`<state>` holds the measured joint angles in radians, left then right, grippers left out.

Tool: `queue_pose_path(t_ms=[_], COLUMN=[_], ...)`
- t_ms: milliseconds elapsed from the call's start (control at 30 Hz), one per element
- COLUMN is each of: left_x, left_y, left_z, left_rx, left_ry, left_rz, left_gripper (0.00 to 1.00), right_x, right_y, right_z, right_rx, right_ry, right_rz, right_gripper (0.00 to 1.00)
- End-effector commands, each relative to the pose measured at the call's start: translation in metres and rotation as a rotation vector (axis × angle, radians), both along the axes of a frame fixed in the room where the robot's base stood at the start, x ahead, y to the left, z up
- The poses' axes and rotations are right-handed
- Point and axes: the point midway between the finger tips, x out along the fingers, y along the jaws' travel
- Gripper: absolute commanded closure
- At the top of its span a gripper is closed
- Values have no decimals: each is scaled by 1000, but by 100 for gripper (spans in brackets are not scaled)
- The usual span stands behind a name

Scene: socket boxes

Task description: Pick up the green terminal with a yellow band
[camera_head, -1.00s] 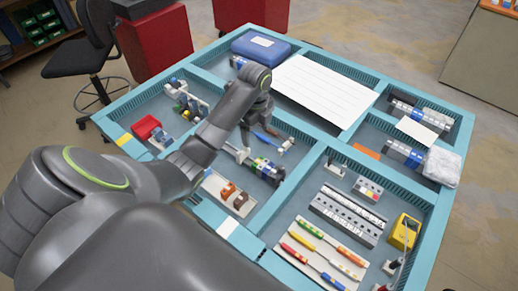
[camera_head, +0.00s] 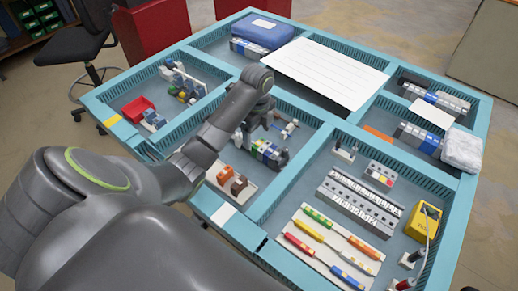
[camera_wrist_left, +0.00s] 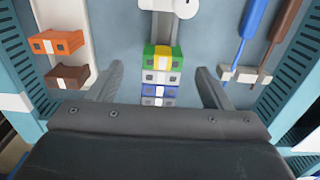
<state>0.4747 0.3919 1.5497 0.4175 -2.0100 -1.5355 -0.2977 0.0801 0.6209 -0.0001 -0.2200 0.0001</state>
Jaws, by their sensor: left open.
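The green terminal with a yellow band (camera_wrist_left: 163,52) is at the top end of a short row of terminals in the left wrist view. White-grey (camera_wrist_left: 162,76) and blue terminals (camera_wrist_left: 160,92) adjoin it below. In the head view the row (camera_head: 269,153) lies in the middle compartment, partly behind my arm. My left gripper (camera_wrist_left: 159,70) is open and empty. Its fingers are on either side of the row, apart from it, with the green terminal a little ahead between the tips. My right gripper is not in view.
In the left wrist view, orange (camera_wrist_left: 56,42) and brown blocks (camera_wrist_left: 68,76) are left of the gripper; blue (camera_wrist_left: 256,28) and brown tools (camera_wrist_left: 292,30) are to the right. A white round-ended part (camera_wrist_left: 168,6) lies just beyond the green terminal. Blue dividers (camera_head: 289,186) bound the compartment.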

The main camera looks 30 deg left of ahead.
Motion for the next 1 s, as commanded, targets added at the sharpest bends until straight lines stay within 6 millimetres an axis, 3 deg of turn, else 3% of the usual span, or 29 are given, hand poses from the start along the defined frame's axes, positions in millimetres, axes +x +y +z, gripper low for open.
queue_pose_path(t_ms=[333, 400, 600, 833, 1000], left_x=[3, 3, 4, 4, 4], left_y=[2, 2, 2, 3, 3], left_z=[-27, -33, -56, -58, -58], left_rx=[0, -2, -1, 1, 1], left_ry=[-1, 4, 2, 0, 0], left_rz=[0, 2, 0, -1, -1], left_gripper=[27, 27, 27, 27, 47], right_x=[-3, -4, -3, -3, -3], right_y=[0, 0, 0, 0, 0], right_z=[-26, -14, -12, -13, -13], right_rx=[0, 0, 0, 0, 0], right_ry=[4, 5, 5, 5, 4], right_rz=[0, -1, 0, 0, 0], right_gripper=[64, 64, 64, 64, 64])
